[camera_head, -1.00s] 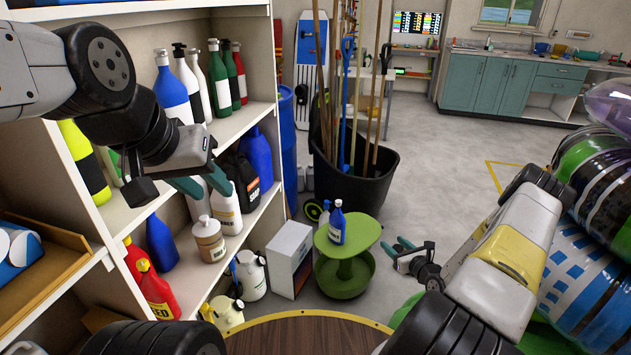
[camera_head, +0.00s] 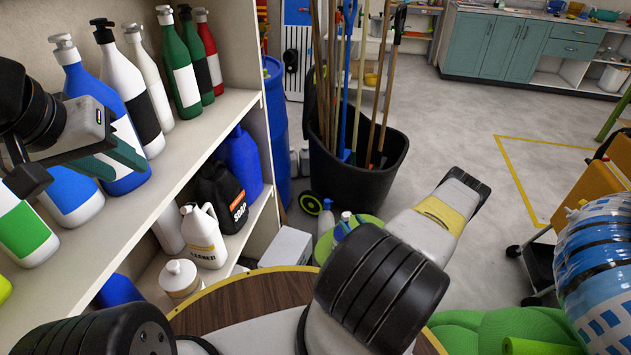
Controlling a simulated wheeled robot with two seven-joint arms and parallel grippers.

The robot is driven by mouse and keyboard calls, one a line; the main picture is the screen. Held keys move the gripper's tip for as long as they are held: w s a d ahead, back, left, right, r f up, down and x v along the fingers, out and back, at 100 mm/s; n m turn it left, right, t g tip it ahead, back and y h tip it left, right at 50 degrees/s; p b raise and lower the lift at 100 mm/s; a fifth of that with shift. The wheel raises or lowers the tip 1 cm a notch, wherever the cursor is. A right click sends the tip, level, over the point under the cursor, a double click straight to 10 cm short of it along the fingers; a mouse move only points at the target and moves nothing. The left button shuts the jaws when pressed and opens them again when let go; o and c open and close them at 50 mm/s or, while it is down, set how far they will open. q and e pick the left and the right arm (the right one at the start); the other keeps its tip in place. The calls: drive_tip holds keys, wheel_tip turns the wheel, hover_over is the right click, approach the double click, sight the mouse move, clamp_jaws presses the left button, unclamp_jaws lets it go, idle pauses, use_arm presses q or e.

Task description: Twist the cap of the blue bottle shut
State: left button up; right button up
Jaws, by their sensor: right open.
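My right arm hides most of both. My left gripper (camera_head: 122,158) is at the left, in front of the upper shelf. Its teal fingers overlap a larger blue bottle (camera_head: 82,82) with a grey cap in the picture. I cannot tell whether they touch it or how far apart they are.
Several bottles crowd the upper shelf (camera_head: 212,130). A white cleaner jug (camera_head: 204,238) and a black soap jug (camera_head: 222,195) stand below. A black bin (camera_head: 357,185) with poles is behind the stand. The floor (camera_head: 455,120) at the right is partly clear.

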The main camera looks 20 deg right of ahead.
drive_tip(key=w, duration=0.5)
drive_tip(key=w+a, duration=0.1)
drive_tip(key=w, duration=0.1)
drive_tip(key=shift+w, duration=0.3)
clamp_jaws()
